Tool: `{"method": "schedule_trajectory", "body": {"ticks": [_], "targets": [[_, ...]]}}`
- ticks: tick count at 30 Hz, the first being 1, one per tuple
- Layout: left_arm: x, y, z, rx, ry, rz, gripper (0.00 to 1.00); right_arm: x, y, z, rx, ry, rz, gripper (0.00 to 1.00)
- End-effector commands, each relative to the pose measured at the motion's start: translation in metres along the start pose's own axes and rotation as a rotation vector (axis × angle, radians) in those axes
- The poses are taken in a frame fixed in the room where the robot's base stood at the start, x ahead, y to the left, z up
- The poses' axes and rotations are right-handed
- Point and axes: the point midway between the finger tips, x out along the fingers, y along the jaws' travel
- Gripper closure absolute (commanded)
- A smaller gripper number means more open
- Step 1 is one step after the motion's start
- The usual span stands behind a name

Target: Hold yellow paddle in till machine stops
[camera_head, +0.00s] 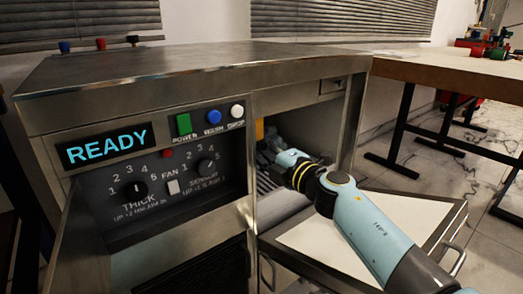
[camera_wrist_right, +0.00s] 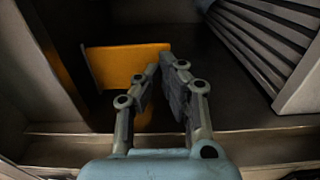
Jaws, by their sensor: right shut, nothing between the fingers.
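The yellow paddle (camera_head: 259,129) is a flat plate inside the open bay of the steel machine (camera_head: 200,60), by the bay's left side. It also shows in the right wrist view (camera_wrist_right: 112,66), where my right gripper (camera_wrist_right: 165,70) is shut and empty. The fingertips overlap the paddle's right edge in that view; I cannot tell whether they touch it. In the head view my right arm reaches into the bay and the fingers are hard to make out. The machine's display (camera_head: 107,146) reads READY. My left gripper is not in view.
A slatted rack (camera_wrist_right: 275,45) lies right of the fingers in the bay. A door with a pale inner panel (camera_head: 325,243) is folded down below my right arm. A green button (camera_head: 183,124), other buttons and two dials are on the front. A table (camera_head: 450,72) stands at right.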

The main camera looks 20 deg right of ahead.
Motion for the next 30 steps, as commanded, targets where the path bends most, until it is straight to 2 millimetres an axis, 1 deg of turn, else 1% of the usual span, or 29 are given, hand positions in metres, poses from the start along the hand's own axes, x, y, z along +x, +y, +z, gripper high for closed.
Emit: {"method": "schedule_trajectory", "body": {"ticks": [8,12,18,21,30], "targets": [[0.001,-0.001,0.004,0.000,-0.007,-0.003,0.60,0.013,-0.002,0.000,0.001,0.000,0.001,1.00],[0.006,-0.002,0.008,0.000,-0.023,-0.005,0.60,0.022,-0.003,0.000,0.001,0.000,0.001,1.00],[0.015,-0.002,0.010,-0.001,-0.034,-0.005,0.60,0.034,-0.006,0.000,-0.001,0.000,0.000,1.00],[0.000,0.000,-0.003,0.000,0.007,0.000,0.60,0.036,-0.007,0.000,0.000,0.000,-0.002,1.00],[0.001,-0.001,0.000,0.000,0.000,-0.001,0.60,0.036,-0.004,0.000,0.000,0.000,0.001,1.00]]}}
